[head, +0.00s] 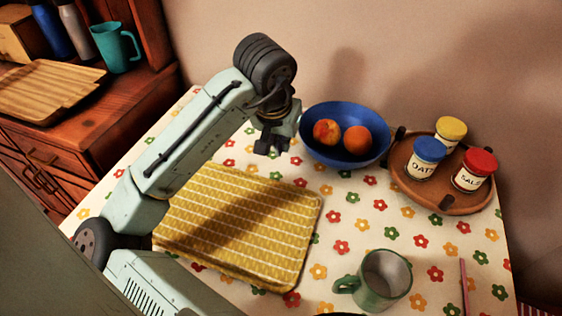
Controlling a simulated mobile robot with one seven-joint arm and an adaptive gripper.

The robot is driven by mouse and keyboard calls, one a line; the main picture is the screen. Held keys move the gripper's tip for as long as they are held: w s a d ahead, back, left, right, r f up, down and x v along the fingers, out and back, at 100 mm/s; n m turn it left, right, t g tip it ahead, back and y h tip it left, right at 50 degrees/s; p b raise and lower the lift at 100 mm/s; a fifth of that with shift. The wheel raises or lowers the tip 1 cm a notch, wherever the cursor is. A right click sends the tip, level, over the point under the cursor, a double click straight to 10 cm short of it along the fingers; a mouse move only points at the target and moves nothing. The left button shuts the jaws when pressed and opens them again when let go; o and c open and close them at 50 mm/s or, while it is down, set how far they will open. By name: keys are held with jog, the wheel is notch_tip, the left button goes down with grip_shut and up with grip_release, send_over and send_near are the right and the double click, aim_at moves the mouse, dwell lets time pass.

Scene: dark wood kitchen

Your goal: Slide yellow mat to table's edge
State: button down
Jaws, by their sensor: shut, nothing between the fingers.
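The yellow mat (270,225) is a rectangular, white-striped pad lying flat on the table (340,225), which has a flowered cover. My arm crosses over the mat's left part and hides some of it, and its shadow falls across the mat. My gripper (268,150) is shut and empty. It points down near the mat's far edge, beside the blue bowl. I cannot tell its height above the table or whether it touches anything.
A blue bowl (370,161) with two fruits stands behind the mat. A round tray (445,198) with three jars is at the right. A green mug (382,282) and a pencil (464,288) are near the front. A wooden cabinet (60,150) stands left, and a wall is behind.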

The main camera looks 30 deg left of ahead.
jog(key=x, duration=0.5)
jog(key=shift+w+f+p, duration=0.15)
jog(key=shift+f+p, duration=0.15)
jog(key=shift+f, duration=0.05)
jog(key=s, duration=0.1)
jog(key=s+p, duration=0.1)
jog(key=s, duration=0.1)
jog(key=shift+s+d+r, duration=0.1)
jog(key=shift+d+r, duration=0.1)
jog(key=shift+d, duration=0.15)
jog(key=shift+s+d+f, duration=0.1)
jog(key=shift+s+f, duration=0.05)
jog(key=shift+s, duration=0.1)
